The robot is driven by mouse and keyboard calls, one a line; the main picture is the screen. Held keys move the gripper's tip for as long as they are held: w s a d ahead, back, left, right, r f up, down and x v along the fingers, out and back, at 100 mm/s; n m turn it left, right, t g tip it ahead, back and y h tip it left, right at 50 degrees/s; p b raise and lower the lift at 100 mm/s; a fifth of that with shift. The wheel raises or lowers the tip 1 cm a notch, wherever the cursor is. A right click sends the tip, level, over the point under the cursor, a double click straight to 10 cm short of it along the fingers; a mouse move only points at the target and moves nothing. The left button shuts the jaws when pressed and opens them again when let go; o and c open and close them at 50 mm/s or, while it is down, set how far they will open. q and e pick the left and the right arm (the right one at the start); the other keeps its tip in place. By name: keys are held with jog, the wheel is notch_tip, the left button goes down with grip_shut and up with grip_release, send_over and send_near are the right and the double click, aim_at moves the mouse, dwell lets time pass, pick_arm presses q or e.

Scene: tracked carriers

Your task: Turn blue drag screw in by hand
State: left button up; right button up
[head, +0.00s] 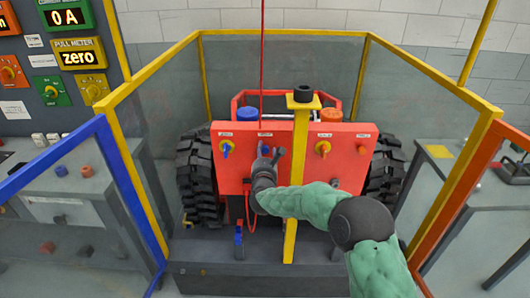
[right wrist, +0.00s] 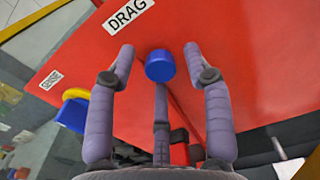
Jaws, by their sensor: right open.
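The blue drag screw (right wrist: 160,66) is a short round knob on the red panel (head: 215,178), below the white DRAG label (right wrist: 129,14) in the right wrist view. In the head view my gripper mostly hides it. My right gripper (head: 271,157) is at the panel's face, its arm coming in from the lower right. In the right wrist view its fingers (right wrist: 159,56) are spread open, one on each side of the screw and a third below it. Clear gaps show between the side fingers and the screw. My left gripper is in neither view.
A yellow post (head: 303,130) stands before the panel. A red cable (head: 262,65) hangs above. Yellow-framed clear walls (head: 284,32) enclose the carrier.

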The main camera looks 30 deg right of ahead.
jog(key=n, duration=0.4)
jog(key=shift+n, duration=0.3)
jog(key=n, duration=0.3)
jog(key=n+p, duration=0.1)
jog(key=n, duration=0.4)
jog(key=shift+n, duration=0.3)
jog(key=n+p, duration=0.1)
jog(key=n, duration=0.3)
jog(key=n+p, duration=0.1)
jog(key=n, duration=0.2)
jog(key=shift+r+n+p, duration=0.1)
jog(key=shift+n+p, duration=0.2)
jog(key=shift+n, duration=0.1)
jog(key=n+p, duration=0.1)
jog(key=n, duration=0.3)
jog(key=shift+p, duration=0.35)
jog(key=shift+n, duration=1.1)
